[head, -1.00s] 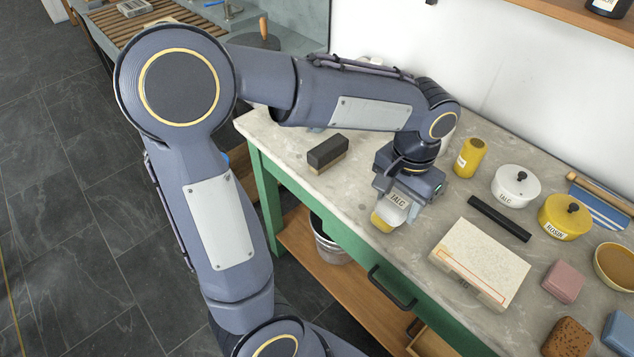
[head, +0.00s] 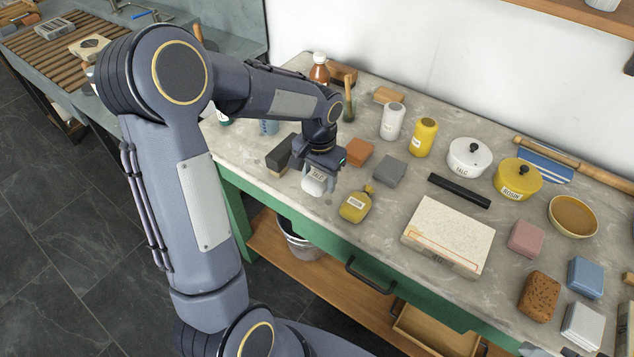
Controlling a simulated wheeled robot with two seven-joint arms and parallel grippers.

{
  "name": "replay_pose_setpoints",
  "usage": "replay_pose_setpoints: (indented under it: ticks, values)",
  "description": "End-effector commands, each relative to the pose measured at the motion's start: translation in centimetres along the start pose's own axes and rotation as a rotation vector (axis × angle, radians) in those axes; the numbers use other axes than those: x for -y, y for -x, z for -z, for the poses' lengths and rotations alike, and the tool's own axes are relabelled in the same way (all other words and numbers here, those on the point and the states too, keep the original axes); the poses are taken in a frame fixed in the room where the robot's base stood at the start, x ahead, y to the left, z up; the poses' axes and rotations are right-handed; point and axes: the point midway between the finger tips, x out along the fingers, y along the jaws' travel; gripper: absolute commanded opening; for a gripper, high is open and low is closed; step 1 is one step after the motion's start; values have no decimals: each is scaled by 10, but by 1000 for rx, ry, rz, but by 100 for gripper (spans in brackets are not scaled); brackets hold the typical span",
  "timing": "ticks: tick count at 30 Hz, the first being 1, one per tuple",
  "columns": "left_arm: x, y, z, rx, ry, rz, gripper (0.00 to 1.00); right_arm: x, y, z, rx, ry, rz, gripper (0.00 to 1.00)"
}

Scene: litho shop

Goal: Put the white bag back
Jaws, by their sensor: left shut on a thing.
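The white bag (head: 314,186), with a label that seems to read TALC, is in my left gripper (head: 319,175) near the front edge of the workbench (head: 400,196). The gripper points down and is shut on the bag's upper part. I cannot tell whether the bag touches the bench top. A yellow bag (head: 356,204) labelled ROSIN lies just to its right, apart from it. A white lidded pot (head: 469,157) labelled TALC and a yellow pot (head: 517,178) labelled ROSIN stand farther right. My right gripper is not in view.
A dark block (head: 283,153) is close left of the bag. Orange (head: 359,152) and grey (head: 389,171) blocks lie behind it. White (head: 392,121) and yellow (head: 423,137) cylinders stand farther back. A pale stone slab (head: 450,233) and black bar (head: 459,190) lie to the right.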

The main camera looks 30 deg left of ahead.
Motion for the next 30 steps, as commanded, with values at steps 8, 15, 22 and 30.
replay_pose_setpoints:
  ticks: [8,15,22,30]
  values:
    - [8,-33,4,3,0,0,33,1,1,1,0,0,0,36]
    - [8,-41,5,-2,0,0,33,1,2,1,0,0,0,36]
    - [8,-45,5,-1,0,0,33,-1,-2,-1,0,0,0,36]
    - [8,-44,5,-1,0,0,76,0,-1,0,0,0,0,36]
